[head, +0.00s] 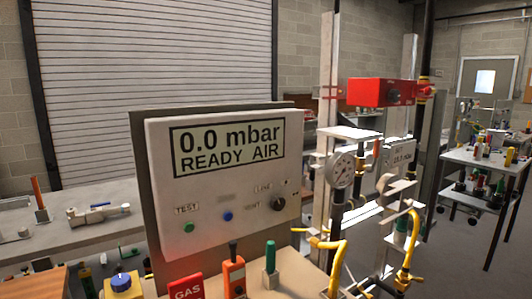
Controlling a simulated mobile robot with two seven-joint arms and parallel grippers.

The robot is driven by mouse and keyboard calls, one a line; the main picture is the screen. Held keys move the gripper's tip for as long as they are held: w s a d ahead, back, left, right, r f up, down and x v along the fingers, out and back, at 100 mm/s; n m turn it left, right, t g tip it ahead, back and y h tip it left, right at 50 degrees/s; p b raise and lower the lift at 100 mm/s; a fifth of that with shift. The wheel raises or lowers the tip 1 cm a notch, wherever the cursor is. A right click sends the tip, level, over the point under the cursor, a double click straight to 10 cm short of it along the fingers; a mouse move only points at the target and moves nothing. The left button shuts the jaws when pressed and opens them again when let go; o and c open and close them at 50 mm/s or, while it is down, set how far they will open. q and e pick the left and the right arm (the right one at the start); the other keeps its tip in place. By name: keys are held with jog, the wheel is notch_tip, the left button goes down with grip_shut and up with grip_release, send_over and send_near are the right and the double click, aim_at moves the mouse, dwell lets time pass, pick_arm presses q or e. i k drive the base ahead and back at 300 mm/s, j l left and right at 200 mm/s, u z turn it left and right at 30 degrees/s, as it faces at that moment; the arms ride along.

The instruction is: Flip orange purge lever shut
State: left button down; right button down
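Several orange parts show, and I cannot tell which is the purge lever. An upright orange handle (37,192) stands on a small grey block on the left bench. An orange body with a dark top (233,277) stands in front of the display panel, its lower part cut off by the frame edge. A small orange piece (376,149) shows beside the gauge stand, too small to read. The display panel (160,190) reads "0.0 mbar READY AIR". Neither of my grippers is in view.
A round gauge (341,169) and yellow hoses (410,252) stand right of the panel. A red box (381,92) sits above them. A green handle (270,257) and a red GAS block (187,289) are in front. A cart (470,161) stands far right, with open floor before it.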

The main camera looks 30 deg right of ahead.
aim_at(370, 168)
jog(key=z, duration=1.4)
